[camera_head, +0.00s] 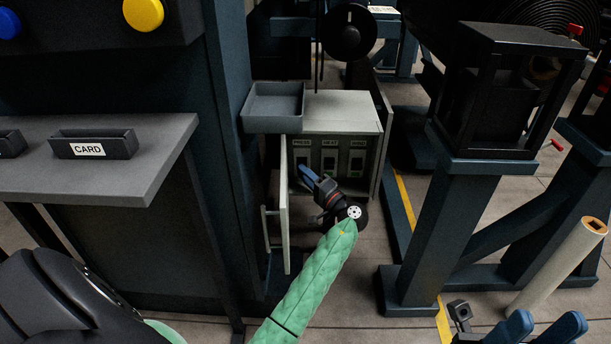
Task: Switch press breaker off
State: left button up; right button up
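The breaker box (345,112) is a pale cabinet at the centre, with its door (285,205) swung open on the left side. Inside are three breakers in a row. The press breaker (302,160) is leftmost under a PRESS label, and its lower part is hidden by my gripper. Its lever position is too small to tell. My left gripper (308,174) has its blue fingers at the front of the press breaker; I cannot tell whether they touch it or how far apart they are. My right gripper (540,326) is at the bottom right, fingers apart and empty.
The middle breaker (330,160) and the WIND breaker (358,162) sit close right of the press breaker. A grey tray (273,108) stands at the box's upper left. A dark machine frame (440,220) stands right. A shelf with a CARD holder (92,146) is left.

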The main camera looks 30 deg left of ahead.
pick_arm(q)
jog(key=p+v, duration=0.1)
jog(key=v, duration=0.6)
jog(key=shift+d, duration=0.25)
